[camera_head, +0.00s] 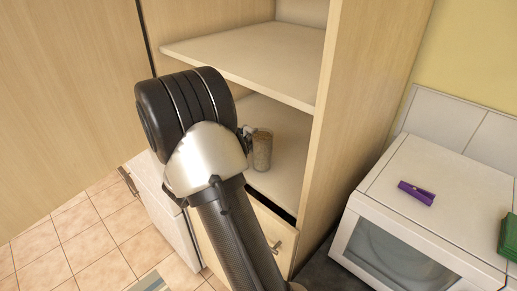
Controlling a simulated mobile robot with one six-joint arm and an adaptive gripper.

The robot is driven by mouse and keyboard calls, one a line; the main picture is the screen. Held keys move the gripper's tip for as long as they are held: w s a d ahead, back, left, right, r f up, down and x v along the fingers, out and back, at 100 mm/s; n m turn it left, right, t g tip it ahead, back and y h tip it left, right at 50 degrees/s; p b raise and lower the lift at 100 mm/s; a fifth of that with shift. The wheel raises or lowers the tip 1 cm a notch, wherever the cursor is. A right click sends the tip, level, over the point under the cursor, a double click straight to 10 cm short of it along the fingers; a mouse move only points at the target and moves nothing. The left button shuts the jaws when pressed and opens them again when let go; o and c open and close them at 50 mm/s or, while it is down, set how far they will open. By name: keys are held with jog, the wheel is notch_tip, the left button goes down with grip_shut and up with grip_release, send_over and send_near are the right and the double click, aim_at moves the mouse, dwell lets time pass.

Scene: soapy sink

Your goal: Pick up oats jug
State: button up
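A clear cylindrical container with beige contents, which looks like the oats jug (262,152), stands upright on the lower shelf (284,186) of an open wooden cupboard. My arm reaches into the cupboard from the front and hides the area left of the jug. Only a small part of my gripper (246,134) shows, at the jug's upper left side. Its fingers are mostly hidden behind my arm. I cannot tell whether they touch the jug or how far they are open.
An upper shelf (255,55) hangs above the jug, and the cupboard's right side panel (362,105) stands close by. A white appliance (440,205) at right bears a purple object (416,193) and a green object (508,236). Tiled floor (88,235) lies at lower left.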

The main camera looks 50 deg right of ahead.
jog(key=shift+c, duration=0.6)
grip_shut()
